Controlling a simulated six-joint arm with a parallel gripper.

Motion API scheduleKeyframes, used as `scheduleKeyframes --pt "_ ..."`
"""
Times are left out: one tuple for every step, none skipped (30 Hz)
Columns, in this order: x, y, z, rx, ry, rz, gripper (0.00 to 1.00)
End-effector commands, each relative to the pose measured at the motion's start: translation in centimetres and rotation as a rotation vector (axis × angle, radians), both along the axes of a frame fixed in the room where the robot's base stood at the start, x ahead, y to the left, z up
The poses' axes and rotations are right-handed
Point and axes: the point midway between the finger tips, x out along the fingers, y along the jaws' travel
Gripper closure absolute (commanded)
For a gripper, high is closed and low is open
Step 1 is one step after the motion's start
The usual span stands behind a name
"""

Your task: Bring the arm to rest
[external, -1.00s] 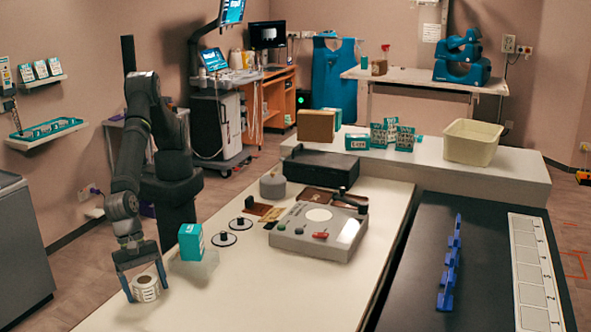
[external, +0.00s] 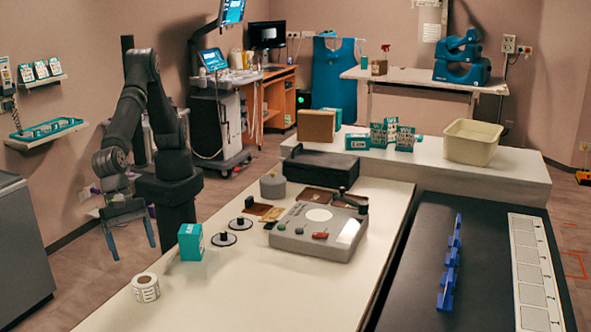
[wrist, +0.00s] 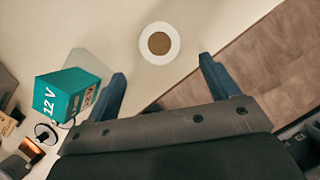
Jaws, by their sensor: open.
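My gripper (external: 131,238) is open and empty in the external view. It hangs past the left edge of the white table, above the floor, with its fingers pointing down. In the wrist view my gripper (wrist: 163,85) shows both blue fingers spread apart with nothing between them. A white label roll (external: 146,287) stands on the table near its left edge, apart from the gripper. The roll (wrist: 174,45) also shows in the wrist view, beyond the fingertips.
A teal box (external: 190,242) stands on the table right of my gripper; it reads "12 V" in the wrist view (wrist: 66,92). Two black knobs on discs (external: 224,239) and a grey control box (external: 318,232) are farther right. A grey cabinet (external: 22,250) stands left, with open floor between.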

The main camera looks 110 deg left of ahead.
Motion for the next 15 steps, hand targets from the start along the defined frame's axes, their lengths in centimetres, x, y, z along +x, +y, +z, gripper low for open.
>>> scheduleKeyframes --pt "-0.2 0.08 0.51 -0.001 0.0 0.0 0.19" --pt "-0.27 0.13 0.69 0.0 0.0 0.0 0.19" --pt "-0.35 0.18 0.85 0.001 0.001 -0.001 0.19" --pt "-0.4 0.22 0.95 0.002 0.0 -0.001 0.19" --pt "-0.44 0.23 1.01 0.002 0.0 -0.001 0.19" --pt "-0.45 0.25 1.06 0.002 0.0 -0.001 0.19" --pt "-0.46 0.26 1.08 0.002 0.0 -0.001 0.19" --pt "-0.46 0.26 1.09 0.002 0.0 -0.001 0.19" --pt "-0.46 0.26 1.08 0.002 0.0 -0.001 0.19" --pt "-0.46 0.26 1.08 0.002 0.0 -0.001 0.19" --pt "-0.45 0.25 1.08 0.002 0.0 -0.001 0.19" --pt "-0.45 0.25 1.08 0.001 0.0 0.0 0.19" --pt "-0.45 0.25 1.08 0.001 0.0 0.0 0.19" --pt "-0.43 0.24 1.06 0.001 0.0 0.0 0.19" --pt "-0.41 0.23 1.0 0.001 0.0 0.0 0.19"
